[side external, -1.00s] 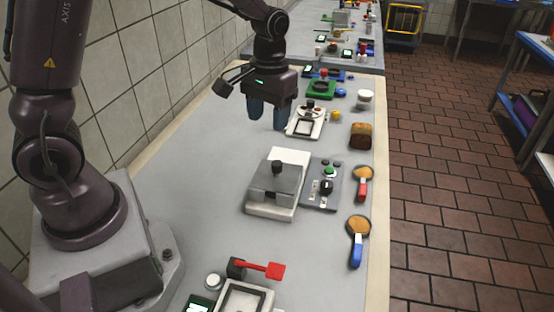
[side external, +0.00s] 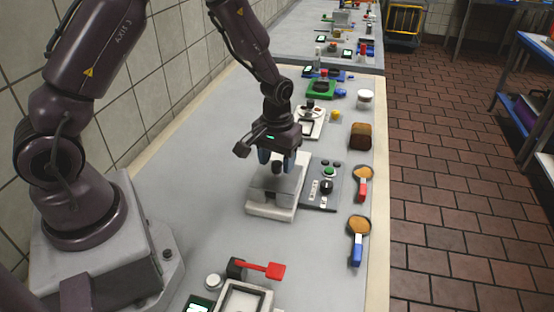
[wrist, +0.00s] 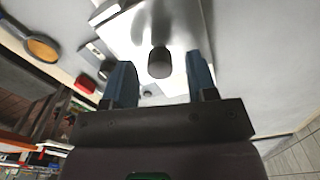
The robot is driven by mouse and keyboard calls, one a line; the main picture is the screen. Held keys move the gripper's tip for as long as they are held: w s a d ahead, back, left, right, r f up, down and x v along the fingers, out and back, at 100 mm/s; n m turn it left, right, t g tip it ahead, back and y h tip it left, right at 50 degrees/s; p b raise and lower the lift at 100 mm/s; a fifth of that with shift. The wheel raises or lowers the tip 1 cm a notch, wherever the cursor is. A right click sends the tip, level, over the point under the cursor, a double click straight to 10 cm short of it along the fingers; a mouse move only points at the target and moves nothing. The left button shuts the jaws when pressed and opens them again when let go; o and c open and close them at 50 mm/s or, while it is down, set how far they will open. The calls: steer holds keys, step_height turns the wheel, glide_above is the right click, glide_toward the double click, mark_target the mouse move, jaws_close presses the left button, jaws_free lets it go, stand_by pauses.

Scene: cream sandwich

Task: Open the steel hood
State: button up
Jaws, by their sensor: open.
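The steel hood (side external: 270,182) is a boxy metal cover on a white base (side external: 272,211), and it looks closed. A dark knob (side external: 277,167) stands on top of it. My gripper (side external: 277,162) is open just above the hood, with its blue fingers on either side of the knob. In the wrist view the knob (wrist: 160,63) lies between the two fingertips (wrist: 158,75), apart from both. The hood's shiny top (wrist: 180,25) shows around the knob. In the side view, the far part of the hood is hidden behind my gripper.
A grey control panel (side external: 321,184) with a green button and black knob adjoins the hood's right side. A red-handled spoon (side external: 363,184), a blue-handled spoon (side external: 357,240) and a brown bread block (side external: 360,137) lie further right. The counter left of the hood is clear.

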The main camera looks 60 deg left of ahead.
steer(key=shift+f, duration=0.2)
jaws_close()
steer(key=w+a, duration=0.7)
jaws_free()
step_height(320, 180, up, 13)
stand_by(0.7)
